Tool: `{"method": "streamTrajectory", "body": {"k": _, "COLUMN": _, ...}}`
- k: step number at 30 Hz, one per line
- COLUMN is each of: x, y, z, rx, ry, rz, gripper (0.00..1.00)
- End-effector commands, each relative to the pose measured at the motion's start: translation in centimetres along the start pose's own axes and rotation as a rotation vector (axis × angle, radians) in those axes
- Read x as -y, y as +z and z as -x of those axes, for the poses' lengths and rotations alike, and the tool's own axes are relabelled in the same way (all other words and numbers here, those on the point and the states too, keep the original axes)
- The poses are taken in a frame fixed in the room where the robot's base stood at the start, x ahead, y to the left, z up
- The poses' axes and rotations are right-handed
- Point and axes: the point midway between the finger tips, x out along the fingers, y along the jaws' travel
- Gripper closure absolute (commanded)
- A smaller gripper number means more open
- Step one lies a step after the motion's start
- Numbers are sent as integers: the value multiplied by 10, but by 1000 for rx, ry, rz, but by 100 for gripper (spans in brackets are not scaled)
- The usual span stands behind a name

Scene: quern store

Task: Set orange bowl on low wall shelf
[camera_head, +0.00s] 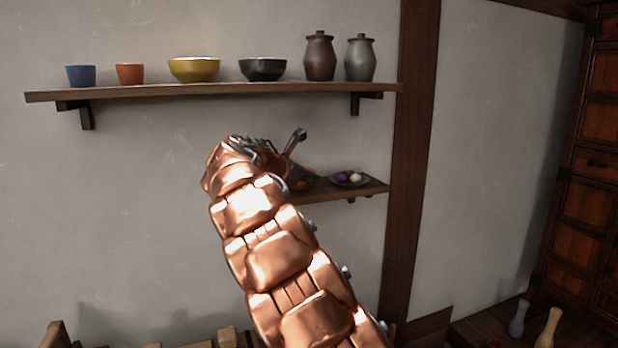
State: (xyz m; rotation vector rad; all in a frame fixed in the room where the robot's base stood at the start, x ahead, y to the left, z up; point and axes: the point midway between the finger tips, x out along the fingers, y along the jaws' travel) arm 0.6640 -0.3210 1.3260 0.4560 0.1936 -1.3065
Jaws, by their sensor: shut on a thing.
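My copper-coloured arm reaches up and away from the lower right to the low wall shelf (362,189). My gripper (290,158) is at its far end, by the left part of this shelf, with one grey finger sticking up. The gripper is shut on the orange bowl (303,179), of which only a dark orange part shows past the arm. The arm hides the rest of the bowl and the left end of the low shelf. I cannot tell whether the bowl touches the shelf.
A plate (350,182) with small round things sits on the low shelf, right of the bowl. The upper shelf (215,89) above holds cups, a yellow bowl (194,69), a black bowl (262,69) and two lidded jars. A dark post (411,150) stands right of the shelves.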

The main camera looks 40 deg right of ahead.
Motion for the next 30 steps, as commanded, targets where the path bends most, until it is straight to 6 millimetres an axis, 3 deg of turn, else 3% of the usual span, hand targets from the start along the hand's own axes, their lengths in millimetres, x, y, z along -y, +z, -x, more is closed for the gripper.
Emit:
{"method": "streamTrajectory", "body": {"k": 3, "x": 0, "y": -2, "z": 0, "rx": 1, "ry": 1, "rz": 0, "gripper": 100}}
{"method": "streamTrajectory", "body": {"k": 4, "x": 0, "y": -2, "z": -1, "rx": 1, "ry": 2, "rz": -1, "gripper": 88}}
{"method": "streamTrajectory", "body": {"k": 11, "x": 0, "y": -2, "z": -1, "rx": 0, "ry": 1, "rz": 0, "gripper": 66}}
{"method": "streamTrajectory", "body": {"k": 23, "x": 0, "y": 0, "z": 0, "rx": 0, "ry": 0, "rz": 0, "gripper": 66}}
{"method": "streamTrajectory", "body": {"k": 30, "x": -1, "y": 0, "z": 40, "rx": 2, "ry": 6, "rz": -2, "gripper": 66}}
